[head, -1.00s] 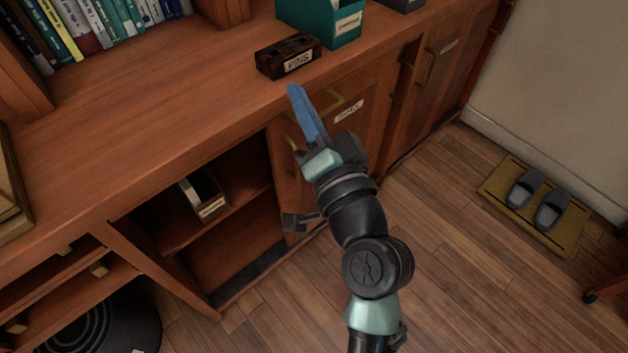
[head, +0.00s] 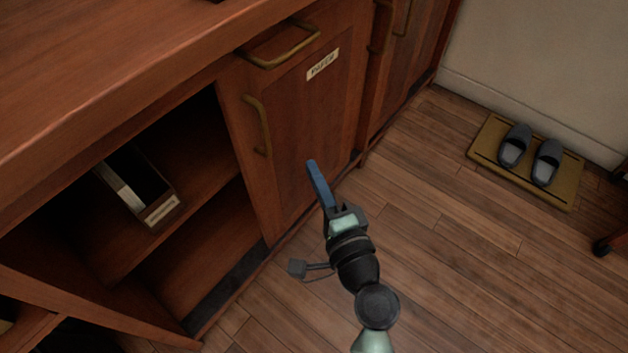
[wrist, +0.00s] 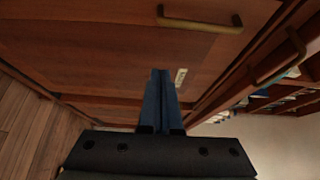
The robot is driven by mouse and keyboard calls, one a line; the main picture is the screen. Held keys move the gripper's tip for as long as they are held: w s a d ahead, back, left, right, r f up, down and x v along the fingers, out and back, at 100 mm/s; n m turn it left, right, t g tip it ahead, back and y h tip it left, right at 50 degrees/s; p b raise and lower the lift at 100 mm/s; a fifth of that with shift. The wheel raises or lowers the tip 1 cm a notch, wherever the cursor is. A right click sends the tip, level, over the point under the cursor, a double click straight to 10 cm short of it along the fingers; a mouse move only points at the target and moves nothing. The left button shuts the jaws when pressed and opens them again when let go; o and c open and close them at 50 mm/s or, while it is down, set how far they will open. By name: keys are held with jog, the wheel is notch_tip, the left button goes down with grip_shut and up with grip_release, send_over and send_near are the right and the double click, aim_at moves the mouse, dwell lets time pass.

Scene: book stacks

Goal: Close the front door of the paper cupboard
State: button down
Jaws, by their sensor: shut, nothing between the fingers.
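The paper cupboard door (head: 300,140) is a brown wooden panel with a label reading PAPER (head: 322,64) and an upright brass handle (head: 258,125) near its left edge. It looks flush or nearly flush with the cabinet front; a small gap cannot be ruled out. My gripper (head: 312,166), with blue fingers, is shut and empty in front of the door's lower right part. Whether it touches is unclear. In the wrist view the fingers (wrist: 162,78) point along the door panel (wrist: 90,45), with its handle (wrist: 200,23) at the top.
A horizontal brass handle (head: 282,48) sits above the door. Left is an open compartment with a labelled box (head: 140,185) on its shelf. Slippers (head: 514,146) lie on a mat (head: 482,150) by the wall. The wooden floor (head: 450,260) between is clear.

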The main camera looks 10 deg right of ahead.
jog(key=w+a+b, duration=0.1)
jog(key=w+a, duration=0.3)
jog(key=w, duration=0.1)
jog(key=shift+a, duration=0.25)
jog(key=shift+s, duration=0.1)
dwell(0.3)
